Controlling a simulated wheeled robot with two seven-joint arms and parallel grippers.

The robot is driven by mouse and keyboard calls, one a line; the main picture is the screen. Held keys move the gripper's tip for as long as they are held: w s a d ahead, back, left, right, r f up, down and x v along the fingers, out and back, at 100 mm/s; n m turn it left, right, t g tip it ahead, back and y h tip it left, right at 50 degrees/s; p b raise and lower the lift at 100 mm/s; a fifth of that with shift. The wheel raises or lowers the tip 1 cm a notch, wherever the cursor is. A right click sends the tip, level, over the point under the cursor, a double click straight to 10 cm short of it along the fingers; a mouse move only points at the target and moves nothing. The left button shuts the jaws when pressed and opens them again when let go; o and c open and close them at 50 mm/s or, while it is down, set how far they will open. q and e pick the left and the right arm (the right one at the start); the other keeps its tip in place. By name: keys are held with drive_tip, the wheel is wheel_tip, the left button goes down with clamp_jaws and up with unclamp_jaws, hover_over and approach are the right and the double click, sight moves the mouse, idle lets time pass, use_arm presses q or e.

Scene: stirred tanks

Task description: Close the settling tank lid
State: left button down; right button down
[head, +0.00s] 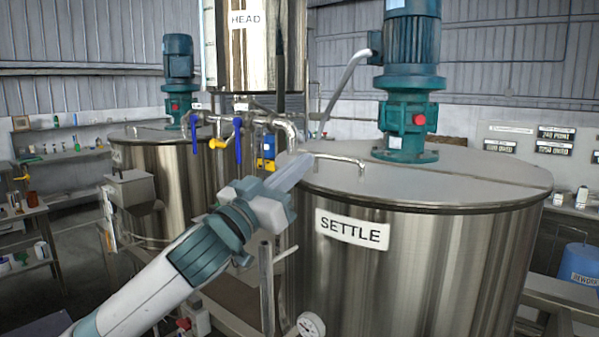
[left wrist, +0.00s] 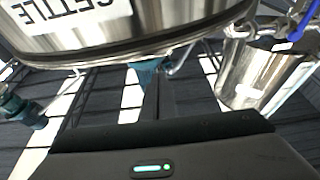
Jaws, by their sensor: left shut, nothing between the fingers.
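The steel settling tank (head: 440,265) stands at the right in the head view, with a white SETTLE label (head: 352,230) on its wall. Its lid (head: 430,185) lies flat across the top, and I see no open gap there. A bent bar handle (head: 340,158) stands on the lid near its left edge. My left gripper (head: 298,167) is shut and empty, with its fingertips by the lid's left edge, near the handle. I cannot tell whether they touch. The left wrist view shows the shut fingers (left wrist: 156,97) below the tank's rim (left wrist: 150,50). My right gripper is out of view.
A teal motor (head: 408,85) rises from the tank top behind the lid. The HEAD tank (head: 250,60) and pipes with blue valve handles (head: 238,140) stand behind my left gripper. Another steel tank (head: 175,180) is at the left. A gauge (head: 311,325) sits low in front.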

use_arm(q)
drive_tip(key=b+v, duration=0.5)
drive_tip(key=v, duration=0.5)
drive_tip(key=shift+r, duration=0.35)
drive_tip(key=shift+a, duration=0.1)
